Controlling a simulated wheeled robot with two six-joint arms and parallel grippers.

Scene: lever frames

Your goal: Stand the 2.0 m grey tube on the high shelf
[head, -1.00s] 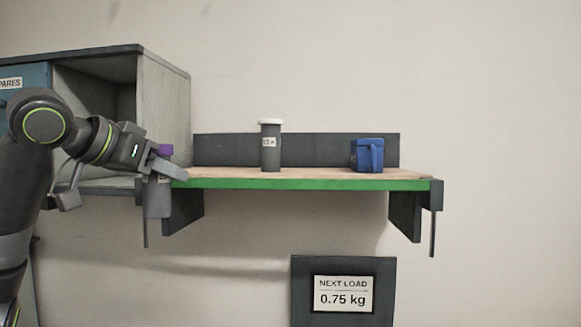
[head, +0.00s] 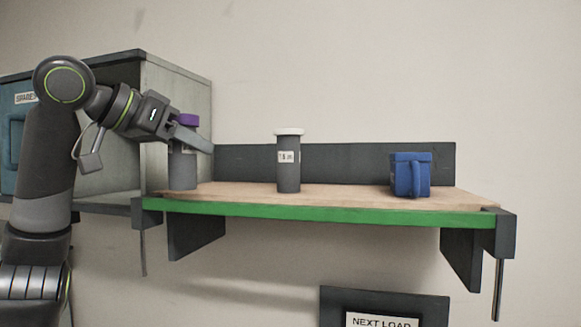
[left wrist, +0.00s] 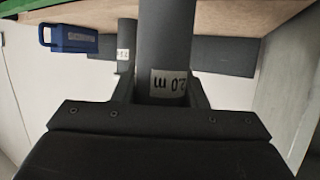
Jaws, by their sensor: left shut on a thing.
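The grey tube with a purple cap (head: 183,171) is upright at the left end of the high shelf (head: 330,212), a wooden board with a green front edge. Its label reads 2.0 m, upside down in the left wrist view (left wrist: 165,45). My left gripper (head: 195,141) is shut on the tube below its cap; a finger hides part of it. The tube's foot appears over the board, but I cannot tell whether it touches. My right gripper is not in view.
A grey cabinet (head: 178,95) is at the left. Bare board lies between the tubes.

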